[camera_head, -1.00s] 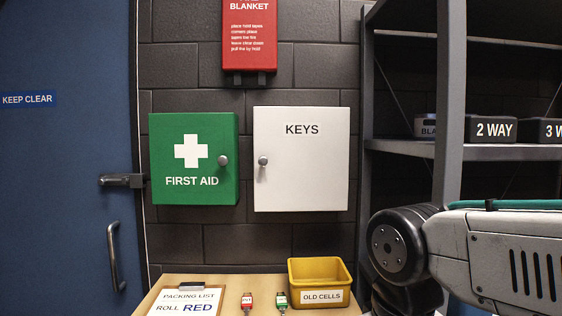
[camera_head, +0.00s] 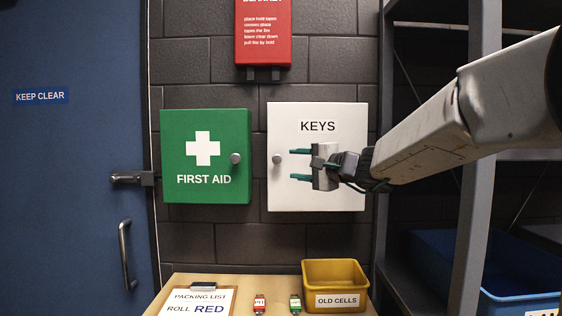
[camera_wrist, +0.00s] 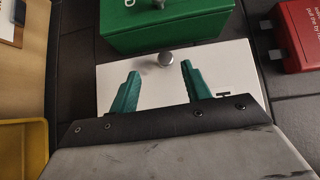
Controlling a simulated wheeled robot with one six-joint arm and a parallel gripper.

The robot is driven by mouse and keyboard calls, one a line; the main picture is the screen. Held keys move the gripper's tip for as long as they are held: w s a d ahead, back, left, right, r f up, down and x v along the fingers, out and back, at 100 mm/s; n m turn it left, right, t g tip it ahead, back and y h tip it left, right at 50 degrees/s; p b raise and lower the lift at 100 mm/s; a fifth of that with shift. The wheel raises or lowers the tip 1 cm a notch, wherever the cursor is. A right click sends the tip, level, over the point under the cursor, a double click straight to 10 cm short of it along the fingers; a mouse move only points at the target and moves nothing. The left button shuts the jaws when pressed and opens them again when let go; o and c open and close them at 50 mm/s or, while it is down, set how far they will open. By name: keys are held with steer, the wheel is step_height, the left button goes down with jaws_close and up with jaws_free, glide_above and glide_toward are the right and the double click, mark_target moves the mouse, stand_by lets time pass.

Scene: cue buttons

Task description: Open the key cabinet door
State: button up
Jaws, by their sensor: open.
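The white key cabinet (camera_head: 340,190), lettered KEYS, hangs on the dark block wall with its door shut. Its round grey knob (camera_head: 277,159) is on the door's left side. My gripper (camera_head: 294,164) is in front of the door, to the right of the knob, with its teal fingers pointing left and spread apart. In the wrist view the knob (camera_wrist: 166,59) lies beyond and between the open fingertips (camera_wrist: 160,68), and the cabinet door (camera_wrist: 155,90) shows behind them. The fingers do not hold the knob.
A green first aid cabinet (camera_head: 205,184) with its own knob hangs close on the left. A red blanket box (camera_head: 263,35) is above. Below, a wooden table (camera_head: 230,285) holds a clipboard (camera_head: 195,301), two small tagged items and a yellow bin (camera_head: 336,283). Metal shelving (camera_head: 482,120) stands right.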

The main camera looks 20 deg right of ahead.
mark_target(278, 160)
steer(key=shift+m+t, duration=0.3)
steer(key=x, duration=0.2)
steer(key=d+x, duration=0.1)
steer(key=x, duration=0.5)
steer(key=shift+w+d+r, duration=0.1)
steer(key=shift+w+r, duration=0.05)
steer(key=shift+w, duration=0.3)
jaws_close()
steer(key=shift+s, duration=0.1)
